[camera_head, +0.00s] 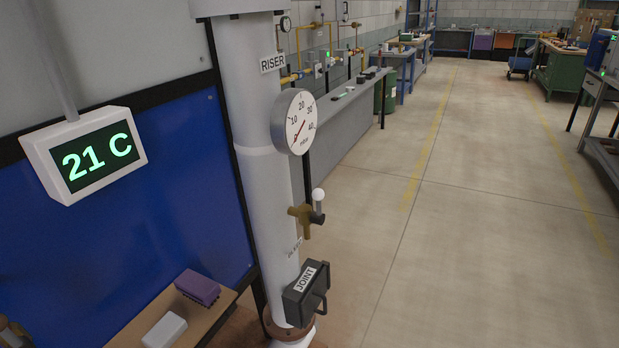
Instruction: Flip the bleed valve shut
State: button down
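The likely bleed valve is a small brass valve (302,213) on the front of the white riser pipe (252,120), below a round gauge (296,122). Its short dark lever (317,213) is at the right side, with a white ball knob (318,195) standing above it. A small label (295,247) is under the valve, too small to read for sure. The gauge needle slants and its exact reading is unclear. My gripper is not in view.
A dark box marked JOINT (305,293) with a handle sits low on the pipe. A 21 C display (85,152) hangs at left before a blue panel (130,220). A wooden bench (205,325) holds a purple brick (197,287) and a white block (164,330).

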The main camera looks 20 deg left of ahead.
aim_at(317, 218)
jog(key=u, duration=0.15)
jog(key=i, duration=1)
jog(key=u, duration=0.2)
